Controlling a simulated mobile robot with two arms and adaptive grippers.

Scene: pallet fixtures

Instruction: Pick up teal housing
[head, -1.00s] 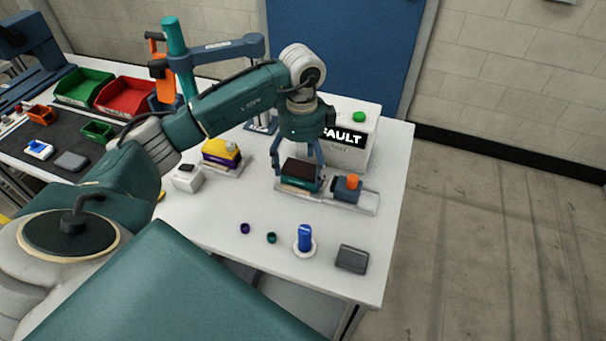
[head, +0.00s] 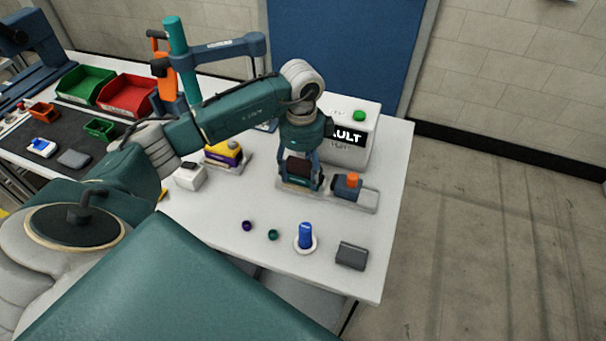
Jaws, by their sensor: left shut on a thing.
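The teal housing (head: 297,181) with a dark top sits on the left part of a light grey pallet fixture (head: 362,205) on the white table. My left gripper (head: 300,178) points down over it, its fingers shut on the housing's sides. The gripper partly hides the housing. I cannot tell whether the housing is clear of the fixture. My right gripper does not show.
A blue-grey block with an orange knob (head: 347,185) stands just right of the housing. A white box with a display and green button (head: 348,140) stands behind. A blue cylinder (head: 305,236), a grey block (head: 351,255) and small rings are in front. A purple-and-yellow part (head: 224,153) is left.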

